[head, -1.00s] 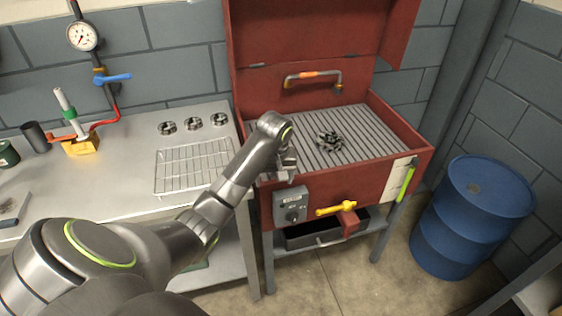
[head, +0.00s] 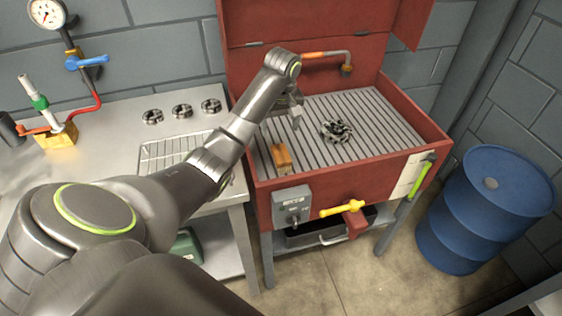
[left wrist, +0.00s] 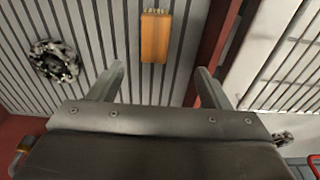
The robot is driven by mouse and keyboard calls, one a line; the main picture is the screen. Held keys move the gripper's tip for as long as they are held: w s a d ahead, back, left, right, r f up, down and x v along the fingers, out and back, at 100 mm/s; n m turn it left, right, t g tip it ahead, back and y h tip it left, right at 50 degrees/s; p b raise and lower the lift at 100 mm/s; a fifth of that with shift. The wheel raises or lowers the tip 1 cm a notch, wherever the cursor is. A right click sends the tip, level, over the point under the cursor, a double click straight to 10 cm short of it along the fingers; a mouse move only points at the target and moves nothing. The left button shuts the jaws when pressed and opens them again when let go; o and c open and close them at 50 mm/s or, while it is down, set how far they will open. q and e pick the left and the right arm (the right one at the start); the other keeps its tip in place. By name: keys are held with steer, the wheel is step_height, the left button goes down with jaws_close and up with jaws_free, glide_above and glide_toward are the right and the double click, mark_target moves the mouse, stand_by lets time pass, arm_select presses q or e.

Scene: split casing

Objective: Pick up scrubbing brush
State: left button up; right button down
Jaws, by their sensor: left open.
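The scrubbing brush (head: 282,157) has an orange-brown wooden block and lies on the slatted floor of the red parts washer, near its left front corner. In the left wrist view the brush (left wrist: 156,38) lies beyond the fingertips, roughly midway between them, with pale bristles at its far end. My left gripper (head: 297,113) is over the washer basin, behind the brush in the head view. Its two fingers (left wrist: 160,75) are apart and nothing is between them. My right gripper is not in view.
A dark metal gear-like part (head: 336,131) lies on the slats right of the brush. The red washer's walls (head: 420,122) and raised lid surround the basin. A steel table (head: 120,125) with a wire rack and several round parts adjoins at left. A blue drum (head: 488,205) stands right.

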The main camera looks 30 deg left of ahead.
mark_target(281, 153)
arm_select(q)
steer(key=f, duration=0.6)
steer(key=w+a+f+b, duration=0.1)
steer(key=f, duration=0.2)
steer(key=shift+f, duration=0.3)
steer(key=f, duration=0.2)
steer(key=w+f, duration=0.1)
steer(key=f, duration=0.1)
steer(key=shift+f, duration=0.2)
steer(key=shift+w+f, duration=0.1)
steer(key=shift+f, duration=0.3)
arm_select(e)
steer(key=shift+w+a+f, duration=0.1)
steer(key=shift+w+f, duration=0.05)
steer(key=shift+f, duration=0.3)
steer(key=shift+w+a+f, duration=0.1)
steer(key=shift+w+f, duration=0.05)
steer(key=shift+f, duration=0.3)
arm_select(q)
steer(key=shift+f, duration=0.1)
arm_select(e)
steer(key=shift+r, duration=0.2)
arm_select(q)
steer(key=c, duration=1.1)
